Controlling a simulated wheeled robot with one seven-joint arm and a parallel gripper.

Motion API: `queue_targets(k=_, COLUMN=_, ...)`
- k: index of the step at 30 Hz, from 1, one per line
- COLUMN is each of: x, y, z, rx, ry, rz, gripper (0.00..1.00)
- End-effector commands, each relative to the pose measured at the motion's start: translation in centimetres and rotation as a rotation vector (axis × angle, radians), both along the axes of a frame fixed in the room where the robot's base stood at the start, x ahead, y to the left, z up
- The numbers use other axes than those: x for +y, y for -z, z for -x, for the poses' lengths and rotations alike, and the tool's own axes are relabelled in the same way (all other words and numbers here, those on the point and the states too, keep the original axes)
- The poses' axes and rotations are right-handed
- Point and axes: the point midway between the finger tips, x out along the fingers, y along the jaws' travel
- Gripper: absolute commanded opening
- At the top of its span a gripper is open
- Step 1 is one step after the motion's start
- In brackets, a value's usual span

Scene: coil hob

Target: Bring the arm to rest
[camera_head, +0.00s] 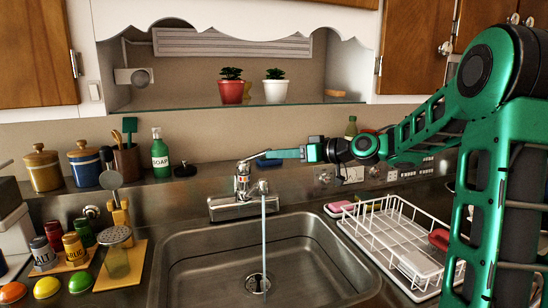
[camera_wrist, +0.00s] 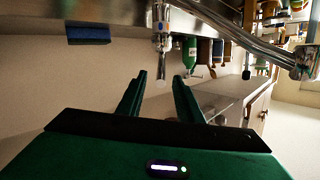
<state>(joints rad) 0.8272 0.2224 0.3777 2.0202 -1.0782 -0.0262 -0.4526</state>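My arm reaches in from the right in the head view, above the back of the counter. My gripper (camera_head: 272,154) points left, close to the top of the faucet (camera_head: 243,186). In the wrist view my gripper (camera_wrist: 160,76) has its two green fingers apart, with nothing seen held between them. The faucet (camera_wrist: 161,28) shows beyond the gap between the fingers; whether a finger touches its lever I cannot tell. A thin stream of water (camera_head: 263,240) runs from the spout into the metal sink (camera_head: 200,262).
A white dish rack (camera_head: 385,235) stands right of the sink, below my arm. A green soap bottle (camera_head: 160,158) and jars stand at the back left. Two potted plants (camera_head: 231,90) (camera_head: 275,88) sit on the shelf above. A blue sponge (camera_wrist: 88,33) shows in the wrist view.

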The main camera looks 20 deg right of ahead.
Motion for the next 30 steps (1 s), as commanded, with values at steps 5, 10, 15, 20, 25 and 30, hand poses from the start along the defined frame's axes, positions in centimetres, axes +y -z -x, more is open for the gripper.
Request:
queue_targets(k=5, x=0.0, y=0.0, z=0.0, rx=0.0, ry=0.0, rz=0.0, gripper=0.33)
queue_targets(k=10, x=0.0, y=0.0, z=0.0, rx=0.001, ry=0.0, rz=0.001, gripper=0.33)
queue_targets(k=15, x=0.3, y=2.1, z=1.0, rx=0.078, ry=0.019, rz=0.059, gripper=0.33)
queue_targets(k=20, x=-1.0, y=7.6, z=5.2, rx=0.305, ry=0.105, rz=0.21, gripper=0.33)
queue_targets(k=25, x=-5.0, y=12.7, z=13.1, rx=0.598, ry=0.277, rz=0.341, gripper=0.33)
queue_targets(k=30, x=-9.1, y=15.6, z=23.0, rx=0.874, ry=0.483, rz=0.385, gripper=0.33)
